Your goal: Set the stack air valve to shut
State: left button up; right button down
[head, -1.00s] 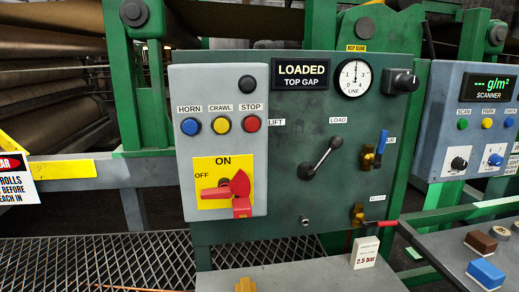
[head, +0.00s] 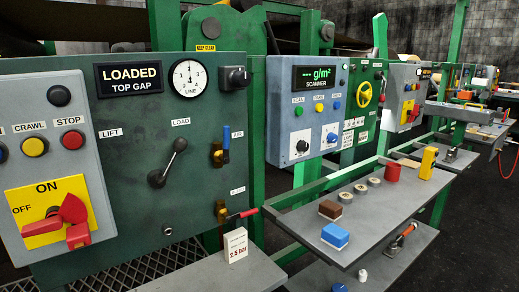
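The green stack panel (head: 130,205) fills the left of the head view. On its right edge is a brass valve with a blue lever (head: 225,143), which stands upright beside a small label that seems to read AIR. Below it is a second brass valve with a red lever (head: 243,214), which points sideways to the right; its small label is hard to read. A black-knobbed LIFT/LOAD lever (head: 168,162) leans up toward LOAD. The sign (head: 130,77) reads LOADED, TOP GAP. Neither of my grippers is in view.
A grey box with a red switch (head: 62,219) is at left. A LINE gauge (head: 189,78) is above the lever. A 2.5 bar card (head: 236,246) stands below the red lever. A grey scanner box (head: 305,110) and a shelf with blocks (head: 375,212) are to the right.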

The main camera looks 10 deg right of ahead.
aim_at(226, 129)
jog(key=k, duration=0.6)
jog(key=u, duration=0.5)
jog(key=i, duration=1.15)
jog(key=u, duration=0.35)
